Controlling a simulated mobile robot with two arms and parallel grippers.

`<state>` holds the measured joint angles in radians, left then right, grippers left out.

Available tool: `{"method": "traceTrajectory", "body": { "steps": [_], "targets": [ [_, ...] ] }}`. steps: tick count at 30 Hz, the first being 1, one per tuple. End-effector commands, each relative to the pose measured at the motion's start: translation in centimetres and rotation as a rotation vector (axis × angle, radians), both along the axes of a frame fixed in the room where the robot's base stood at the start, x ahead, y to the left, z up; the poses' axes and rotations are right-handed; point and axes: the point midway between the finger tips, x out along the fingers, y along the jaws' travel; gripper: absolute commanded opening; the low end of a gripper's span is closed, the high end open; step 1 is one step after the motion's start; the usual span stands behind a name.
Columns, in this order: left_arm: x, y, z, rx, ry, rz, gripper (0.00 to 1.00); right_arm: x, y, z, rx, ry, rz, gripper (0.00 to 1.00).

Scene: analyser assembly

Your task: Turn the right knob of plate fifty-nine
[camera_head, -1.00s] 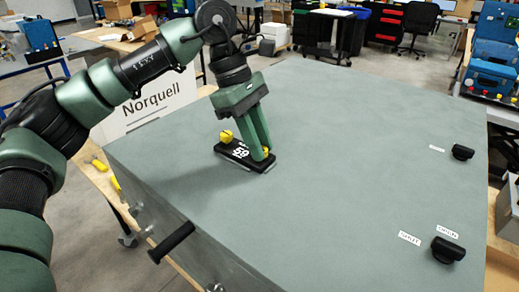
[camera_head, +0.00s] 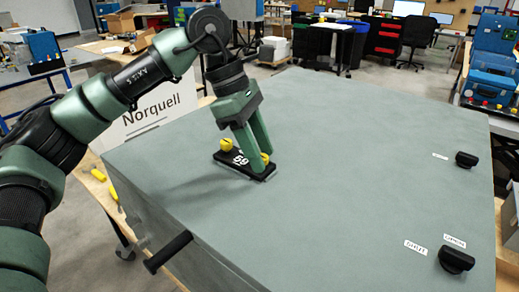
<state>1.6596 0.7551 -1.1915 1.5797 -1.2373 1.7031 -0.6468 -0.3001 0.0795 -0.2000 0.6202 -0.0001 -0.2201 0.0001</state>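Plate fifty-nine (camera_head: 246,167) is a small black plate marked "59" in white, lying on the large grey-green top. It bears two yellow knobs. The left knob (camera_head: 226,145) stands free. The right knob (camera_head: 265,158) is mostly hidden by the fingers of my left gripper (camera_head: 263,161). The gripper reaches down from above, with its green fingertips around this knob, close to the plate. A narrow gap shows between the fingers; whether they press on the knob cannot be told. My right gripper is not in view.
Black knobs stand on the grey-green top (camera_head: 350,150) at right (camera_head: 466,159) and front right (camera_head: 456,259), with small white labels near them. A black handle (camera_head: 168,252) sticks out at the front left edge. The middle of the top is clear.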

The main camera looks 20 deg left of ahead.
Motion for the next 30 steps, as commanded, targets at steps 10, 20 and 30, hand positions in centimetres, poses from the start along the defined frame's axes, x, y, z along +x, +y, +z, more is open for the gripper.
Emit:
{"method": "traceTrajectory", "body": {
  "steps": [10, 20, 30],
  "targets": [
    [0.0, 0.1, 0.2, 0.0, -0.001, -0.001, 0.45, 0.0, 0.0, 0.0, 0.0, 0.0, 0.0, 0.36],
    [0.1, 1.8, 4.6, -0.002, -0.003, 0.0, 0.45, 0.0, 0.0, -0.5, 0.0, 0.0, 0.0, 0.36],
    [0.0, 3.0, 7.2, 0.0, 0.0, -0.001, 0.45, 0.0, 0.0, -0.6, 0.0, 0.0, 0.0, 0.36]
  ]
}}
